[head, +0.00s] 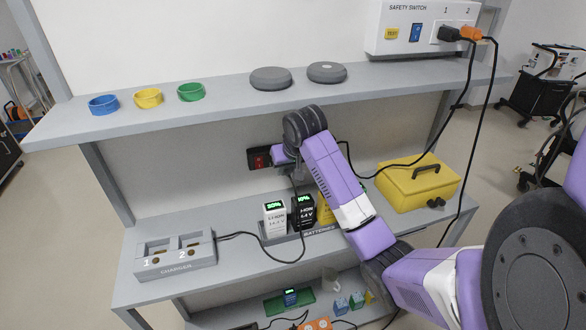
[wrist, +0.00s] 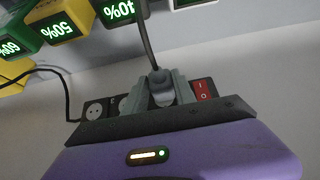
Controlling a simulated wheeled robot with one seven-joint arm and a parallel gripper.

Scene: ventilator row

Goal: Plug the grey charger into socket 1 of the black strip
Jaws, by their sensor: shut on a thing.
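My gripper (wrist: 158,98) is shut on a grey plug (wrist: 161,88) with a grey cable, in the wrist view. The plug is at the black strip (wrist: 82,122) on the back wall; I cannot tell whether it is in a socket or just in front. A round socket (wrist: 95,111) shows left of my fingers, and the strip's red switch (wrist: 203,90) shows at right. In the head view, the strip (head: 251,154) shows left of my gripper (head: 280,155), and my arm hides the rest. The grey charger dock (head: 175,262) stands on the lower shelf at left, its cable running right.
Batteries, one white (head: 275,219) and one black (head: 304,213), stand below my gripper. A yellow case (head: 415,184) is at right. The upper shelf (head: 225,105) overhangs the strip. A black cable (wrist: 58,75) runs close to the strip in the wrist view.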

